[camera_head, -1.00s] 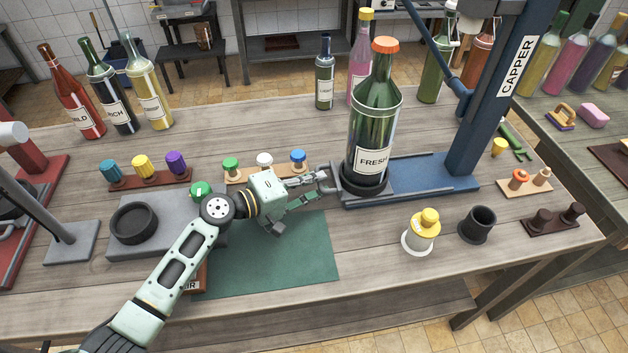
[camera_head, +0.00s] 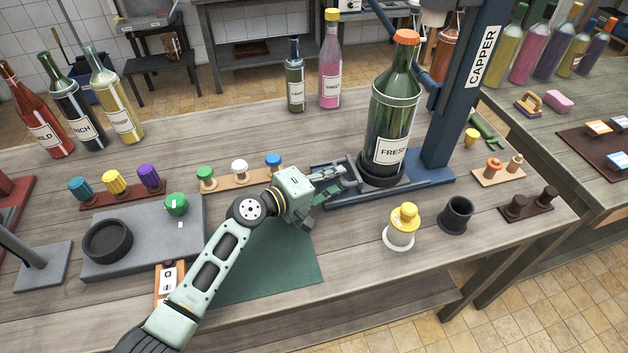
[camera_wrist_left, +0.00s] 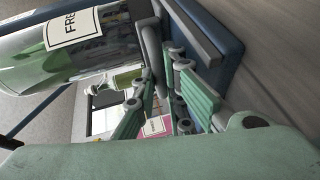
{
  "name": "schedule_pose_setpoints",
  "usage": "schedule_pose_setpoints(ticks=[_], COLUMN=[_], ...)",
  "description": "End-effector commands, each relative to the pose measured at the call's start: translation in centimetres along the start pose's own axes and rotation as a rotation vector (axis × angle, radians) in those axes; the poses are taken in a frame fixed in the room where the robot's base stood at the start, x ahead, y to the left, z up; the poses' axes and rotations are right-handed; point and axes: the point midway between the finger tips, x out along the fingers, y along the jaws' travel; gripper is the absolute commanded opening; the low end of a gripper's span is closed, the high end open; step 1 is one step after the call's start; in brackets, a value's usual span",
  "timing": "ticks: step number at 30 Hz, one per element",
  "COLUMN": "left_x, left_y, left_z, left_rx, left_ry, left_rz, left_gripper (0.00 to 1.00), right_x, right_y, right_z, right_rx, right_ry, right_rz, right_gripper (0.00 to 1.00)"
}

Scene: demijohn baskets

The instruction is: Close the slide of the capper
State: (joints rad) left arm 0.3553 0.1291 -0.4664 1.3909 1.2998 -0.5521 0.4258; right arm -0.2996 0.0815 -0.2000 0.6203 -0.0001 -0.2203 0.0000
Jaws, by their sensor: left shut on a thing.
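The blue capper (camera_head: 468,85) stands at the right of the bench, its column rising behind a low blue base. On its slide (camera_head: 384,183) stands a big green bottle (camera_head: 394,112) labelled FRESH with an orange cap, upright and a little left of the column. The bottle also shows sideways in the left wrist view (camera_wrist_left: 60,55). My left gripper (camera_head: 344,177) is at the left end of the slide, shut on its grey handle (camera_wrist_left: 152,50). The fingers partly hide the handle in the head view. My right gripper is not in view.
A yellow-topped white pot (camera_head: 401,228) and a dark cup (camera_head: 456,214) stand in front of the capper. Two smaller bottles (camera_head: 330,62) stand behind. Colored stoppers (camera_head: 113,182) stand on boards at the left. The green mat (camera_head: 265,270) below my arm is clear.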

Motion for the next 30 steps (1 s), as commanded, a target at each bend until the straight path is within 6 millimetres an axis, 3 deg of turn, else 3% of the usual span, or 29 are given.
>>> schedule_pose_setpoints(ticks=[6, 12, 17, 18, 21, 30], left_x=[2.7, 4.0, 4.0, 4.0, 3.9, 3.8], left_y=[0.8, 1.1, 1.1, 1.1, 1.1, 1.0], left_z=[1.1, 1.6, 1.6, 1.6, 1.6, 1.6], left_rx=[0.004, 0.005, 0.005, 0.005, 0.004, 0.001], left_ry=[-0.001, 0.000, 0.001, 0.001, 0.001, 0.000], left_rz=[0.004, 0.003, 0.003, 0.003, 0.002, 0.001], left_gripper=[0.00, 0.00, 0.00, 0.12, 0.19, 0.19], right_x=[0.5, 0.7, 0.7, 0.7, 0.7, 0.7], right_y=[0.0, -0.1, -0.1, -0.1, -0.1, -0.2], right_z=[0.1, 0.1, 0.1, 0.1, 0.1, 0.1], right_rx=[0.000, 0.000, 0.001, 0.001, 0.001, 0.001], right_ry=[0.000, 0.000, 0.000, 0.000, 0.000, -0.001], right_rz=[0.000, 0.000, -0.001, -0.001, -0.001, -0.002], right_gripper=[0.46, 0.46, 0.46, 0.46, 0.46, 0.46])
